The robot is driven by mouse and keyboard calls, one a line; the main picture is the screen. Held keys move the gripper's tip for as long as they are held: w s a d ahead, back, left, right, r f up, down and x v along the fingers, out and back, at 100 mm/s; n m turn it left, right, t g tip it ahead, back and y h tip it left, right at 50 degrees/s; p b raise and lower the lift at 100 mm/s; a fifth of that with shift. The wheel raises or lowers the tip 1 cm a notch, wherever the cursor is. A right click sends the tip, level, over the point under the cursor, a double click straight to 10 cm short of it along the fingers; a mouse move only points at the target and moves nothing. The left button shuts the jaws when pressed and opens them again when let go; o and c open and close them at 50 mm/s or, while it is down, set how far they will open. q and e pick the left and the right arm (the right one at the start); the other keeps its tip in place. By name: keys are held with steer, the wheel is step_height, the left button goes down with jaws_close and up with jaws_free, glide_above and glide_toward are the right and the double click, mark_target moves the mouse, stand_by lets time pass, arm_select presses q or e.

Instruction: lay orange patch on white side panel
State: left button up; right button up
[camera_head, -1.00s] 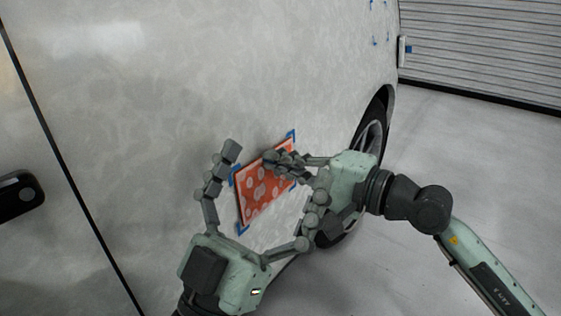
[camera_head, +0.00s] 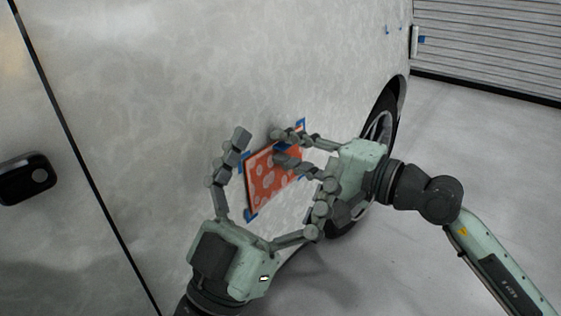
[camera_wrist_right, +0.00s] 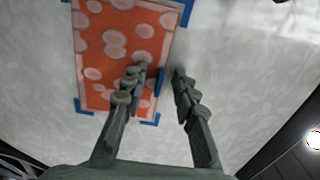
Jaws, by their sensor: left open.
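The orange patch (camera_head: 265,188), printed with pale pink spots, lies against the white side panel (camera_head: 170,130) between blue corner marks. In the right wrist view the patch (camera_wrist_right: 112,45) looks flat, with a blue tab (camera_wrist_right: 160,82) on its edge. My right gripper (camera_head: 277,147) is in front of the patch, partly hiding it. Its fingertips (camera_wrist_right: 160,70) are apart, one over the patch and one beyond its edge, with the tab between them. My left gripper (camera_head: 284,162) is open wide below the patch, one finger left of it and one right.
A door handle (camera_head: 28,178) sticks out at the left, beside a dark door seam (camera_head: 75,160). The wheel (camera_head: 380,130) is behind my right gripper. Free floor (camera_head: 480,130) lies at the right, before a ribbed shutter (camera_head: 490,45).

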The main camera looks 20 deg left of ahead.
steer(key=shift+d, duration=0.1)
steer(key=v, duration=1.1)
steer(key=shift+s+d, duration=0.15)
steer(key=shift+d, duration=0.25)
steer(key=shift+r, duration=0.1)
